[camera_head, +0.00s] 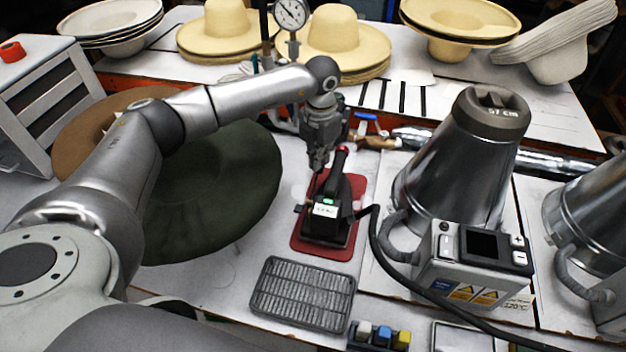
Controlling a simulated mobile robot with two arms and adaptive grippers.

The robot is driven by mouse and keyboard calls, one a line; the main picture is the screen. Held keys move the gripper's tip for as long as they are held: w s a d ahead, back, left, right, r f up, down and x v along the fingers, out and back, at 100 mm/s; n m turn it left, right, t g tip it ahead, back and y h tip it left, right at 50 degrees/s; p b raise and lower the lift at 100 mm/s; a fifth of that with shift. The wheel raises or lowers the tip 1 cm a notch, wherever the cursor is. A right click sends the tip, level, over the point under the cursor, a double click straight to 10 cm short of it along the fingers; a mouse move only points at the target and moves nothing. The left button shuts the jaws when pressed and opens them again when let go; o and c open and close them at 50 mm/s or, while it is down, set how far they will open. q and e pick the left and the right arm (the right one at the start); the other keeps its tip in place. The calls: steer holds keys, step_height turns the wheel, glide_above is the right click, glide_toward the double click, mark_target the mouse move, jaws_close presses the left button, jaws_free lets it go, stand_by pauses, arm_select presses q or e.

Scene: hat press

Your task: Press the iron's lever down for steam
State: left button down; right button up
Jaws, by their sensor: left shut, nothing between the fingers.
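The black iron (328,215) stands on a red mat (316,247) in the middle of the table, with a small lit green display on its near end. A red-tipped part (341,151) rises at its far end; I cannot tell for sure whether it is the lever. My left gripper (319,168) points down just above and left of the iron's far end, shut and empty. Whether its fingertips touch the iron is unclear. My right gripper is not in view.
A metal cone press (445,175) with a control box (472,262) stands right of the iron, its black cable running close by. A dark green hat brim (215,190) lies left under my arm. A metal grate (303,294) lies in front. Straw hats (347,36) line the back.

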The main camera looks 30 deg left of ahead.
arm_select(q)
step_height(320, 180, up, 7)
steer(key=p, duration=0.4)
stand_by(0.4)
